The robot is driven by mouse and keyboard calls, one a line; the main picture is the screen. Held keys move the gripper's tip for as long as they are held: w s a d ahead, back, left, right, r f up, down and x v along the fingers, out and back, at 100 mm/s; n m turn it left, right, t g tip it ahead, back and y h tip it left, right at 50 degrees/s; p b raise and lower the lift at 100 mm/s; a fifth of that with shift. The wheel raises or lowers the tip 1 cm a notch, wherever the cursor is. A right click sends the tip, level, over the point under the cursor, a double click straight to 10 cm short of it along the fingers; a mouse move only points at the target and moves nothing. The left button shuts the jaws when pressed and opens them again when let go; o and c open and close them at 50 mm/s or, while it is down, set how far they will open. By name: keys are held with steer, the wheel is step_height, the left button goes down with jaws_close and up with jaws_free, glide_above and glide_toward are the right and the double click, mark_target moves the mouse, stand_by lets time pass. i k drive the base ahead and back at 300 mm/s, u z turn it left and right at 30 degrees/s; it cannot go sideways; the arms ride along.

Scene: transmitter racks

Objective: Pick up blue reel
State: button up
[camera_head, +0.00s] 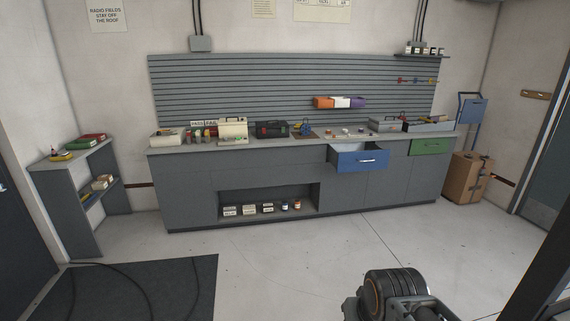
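I cannot pick out a blue reel for certain at this distance. A small blue item (305,125) stands on the long grey workbench (290,145), near its middle, right of a black case. It is too small to tell whether it is a reel. Small coloured items (416,81) hang on the right of the slatted wall panel, also too small to make out. Part of my arm shows at the bottom right, in front of the bench and well away from it. My gripper's fingers do not show.
A blue-fronted drawer (361,160) sticks out of the bench; a green-fronted drawer (431,147) is to its right. A grey shelf (83,215) stands left. A cardboard box (466,178) stands right. A dark mat (190,292) with cables lies front left. The middle floor is clear.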

mark_target(305, 129)
steer(key=i, duration=4.6)
